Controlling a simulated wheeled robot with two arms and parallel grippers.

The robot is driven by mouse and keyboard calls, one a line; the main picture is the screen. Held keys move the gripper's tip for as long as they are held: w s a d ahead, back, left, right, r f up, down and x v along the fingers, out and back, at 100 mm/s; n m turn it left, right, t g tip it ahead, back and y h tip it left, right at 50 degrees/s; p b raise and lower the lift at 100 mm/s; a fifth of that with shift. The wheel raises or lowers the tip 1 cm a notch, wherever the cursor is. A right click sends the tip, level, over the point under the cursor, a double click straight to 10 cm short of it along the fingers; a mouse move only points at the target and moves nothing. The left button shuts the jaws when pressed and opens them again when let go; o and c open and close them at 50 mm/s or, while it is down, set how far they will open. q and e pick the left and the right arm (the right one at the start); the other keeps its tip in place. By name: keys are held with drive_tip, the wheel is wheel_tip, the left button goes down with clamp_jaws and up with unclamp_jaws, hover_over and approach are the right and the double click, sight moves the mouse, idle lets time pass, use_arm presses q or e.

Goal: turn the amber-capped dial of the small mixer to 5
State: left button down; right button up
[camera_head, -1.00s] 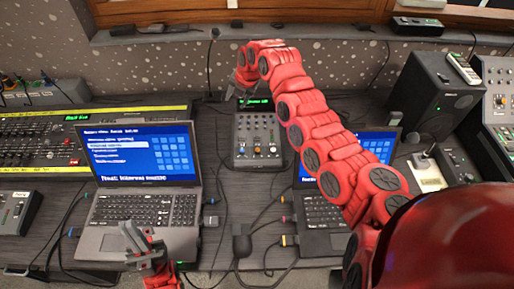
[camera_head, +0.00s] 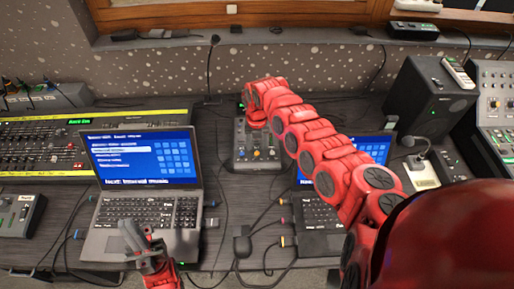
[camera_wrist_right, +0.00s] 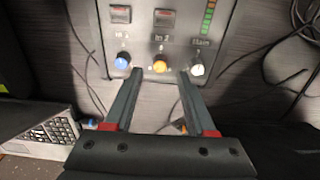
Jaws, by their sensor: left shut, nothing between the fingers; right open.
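The small mixer (camera_head: 240,150) stands on the desk between the two laptops, its upper part hidden by my right arm in the head view. In the right wrist view its front row shows a blue-capped dial (camera_wrist_right: 122,63), the amber-capped dial (camera_wrist_right: 160,66) under "In 2" and a white-capped dial (camera_wrist_right: 197,69) under "Main". The amber cap also shows small in the head view (camera_head: 257,154). My right gripper (camera_wrist_right: 159,72) is open, its fingertips apart on either side below the amber dial, not visibly touching it. My left gripper (camera_head: 137,236) is shut and empty over the left laptop's front edge.
A left laptop (camera_head: 141,182) and a right laptop (camera_head: 318,215) flank the mixer. Cables (camera_head: 221,215) lie on the desk between them. A long console (camera_head: 50,145) is at left, a speaker (camera_head: 428,98) at right.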

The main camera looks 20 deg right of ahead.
sight(257, 153)
drive_tip(key=shift+f, duration=1.9)
clamp_jaws()
